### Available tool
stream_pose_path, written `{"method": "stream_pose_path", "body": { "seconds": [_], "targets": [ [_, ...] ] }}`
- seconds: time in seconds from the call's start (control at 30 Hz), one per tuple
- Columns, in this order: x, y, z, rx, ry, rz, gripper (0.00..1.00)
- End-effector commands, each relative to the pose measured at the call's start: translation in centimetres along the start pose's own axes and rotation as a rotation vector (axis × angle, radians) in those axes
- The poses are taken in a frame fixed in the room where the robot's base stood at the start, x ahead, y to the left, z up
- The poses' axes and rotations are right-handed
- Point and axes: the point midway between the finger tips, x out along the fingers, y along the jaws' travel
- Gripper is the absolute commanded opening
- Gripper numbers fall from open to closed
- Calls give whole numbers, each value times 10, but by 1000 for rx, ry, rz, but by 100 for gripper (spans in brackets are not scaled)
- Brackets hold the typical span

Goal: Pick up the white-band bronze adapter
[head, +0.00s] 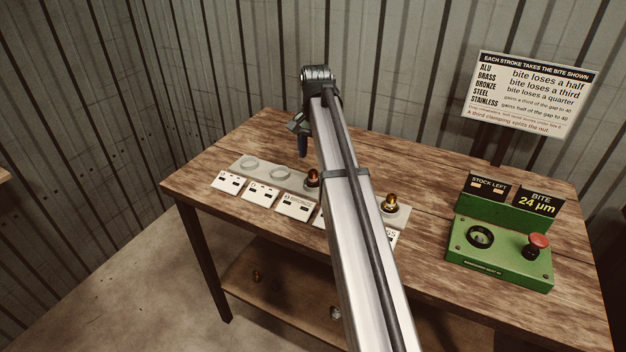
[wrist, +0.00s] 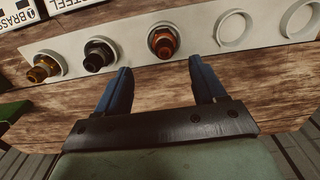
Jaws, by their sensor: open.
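A bronze-coloured adapter (wrist: 163,42) stands upright in a ring of the pale holder strip in the wrist view. It also shows in the head view (head: 312,178), just left of my arm. I cannot make out a white band on it. My gripper (wrist: 160,72) is open and empty, its two blue fingers apart. In the wrist view the adapter lies just beyond the fingertips, roughly in line with the gap between them. In the head view my gripper (head: 301,140) hangs above the table behind the strip.
A dark adapter (wrist: 98,53) and a brass-coloured one (wrist: 45,66) stand in the same strip (wrist: 198,45). Two other rings (wrist: 236,28) are empty. A green crimper box (head: 500,255) with a red button (head: 537,244) stands at right. Small parts lie on the lower shelf (head: 285,290).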

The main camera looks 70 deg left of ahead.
Motion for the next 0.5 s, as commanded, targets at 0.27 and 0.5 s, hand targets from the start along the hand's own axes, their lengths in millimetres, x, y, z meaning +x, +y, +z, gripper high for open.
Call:
{"method": "stream_pose_path", "body": {
  "seconds": [0.27, 0.5],
  "targets": [
    [25, 0, 0, 0, 0, 0, 70],
    [46, -5, -1, 0, -1, 0, 70]
  ]
}}
